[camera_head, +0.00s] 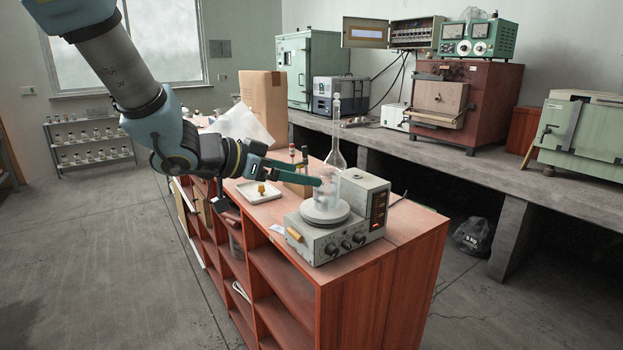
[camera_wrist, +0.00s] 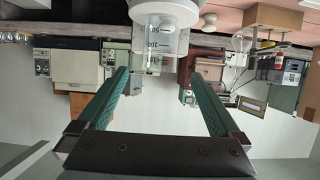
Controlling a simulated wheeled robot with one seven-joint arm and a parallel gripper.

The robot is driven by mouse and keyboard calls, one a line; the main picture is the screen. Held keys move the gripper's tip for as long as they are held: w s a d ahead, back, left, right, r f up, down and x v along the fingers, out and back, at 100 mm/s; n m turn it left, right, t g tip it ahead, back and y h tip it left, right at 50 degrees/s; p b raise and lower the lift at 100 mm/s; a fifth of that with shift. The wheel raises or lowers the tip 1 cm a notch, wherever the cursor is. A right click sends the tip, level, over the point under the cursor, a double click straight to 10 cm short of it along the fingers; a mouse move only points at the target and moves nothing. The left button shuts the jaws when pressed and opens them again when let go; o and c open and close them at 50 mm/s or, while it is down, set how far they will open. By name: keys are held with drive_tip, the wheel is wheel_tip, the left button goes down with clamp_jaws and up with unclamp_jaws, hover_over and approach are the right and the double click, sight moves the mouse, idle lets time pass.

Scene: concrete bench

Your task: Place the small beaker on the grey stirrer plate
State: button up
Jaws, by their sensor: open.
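The small beaker (camera_head: 327,197) is clear glass and stands upright on the round top of the grey stirrer plate (camera_head: 325,217). In the upside-down wrist view, the beaker (camera_wrist: 161,41) shows its volume marks, with its base against the pale plate (camera_wrist: 170,14). My gripper (camera_head: 318,180) is level with the beaker's upper part, at its left side. In the wrist view my gripper (camera_wrist: 163,72) has its green fingers wide apart, with the beaker beyond the tips and clear space between them. The exact gap to the glass is hard to tell.
A tall glass flask (camera_head: 336,150) stands close behind the stirrer. A white tray (camera_head: 259,191) with a small yellow item lies left of it, near a small wooden block. A cardboard box (camera_head: 263,105) stands farther back. The red bench's front right corner is bare.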

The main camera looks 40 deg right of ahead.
drive_tip(key=shift+a+r, duration=0.1)
drive_tip(key=shift+a, duration=0.25)
drive_tip(key=shift+w, duration=0.1)
drive_tip(key=w+a+f+n+t+y, duration=0.2)
drive_tip(key=w+a+n+t+y, duration=0.1)
drive_tip(key=w+a, duration=0.3)
drive_tip(key=w+a+f+n+t+y, duration=0.2)
drive_tip(key=w+a+n, duration=0.15)
drive_tip(key=a, duration=0.55)
drive_tip(key=w+a+f+n+t+y, duration=0.3)
drive_tip(key=w+a, duration=0.3)
drive_tip(key=a, duration=0.1)
drive_tip(key=s+a+f+n+g+y, duration=0.2)
drive_tip(key=s+a+n, duration=0.2)
drive_tip(key=a, duration=0.5)
drive_tip(key=s+a+f+n+g+y, duration=0.3)
drive_tip(key=s+a+n, duration=0.1)
drive_tip(key=s+a, duration=0.4)
drive_tip(key=shift+s+a+f+g, duration=0.25)
drive_tip(key=shift+a+g, duration=0.05)
drive_tip(key=shift+a, duration=0.55)
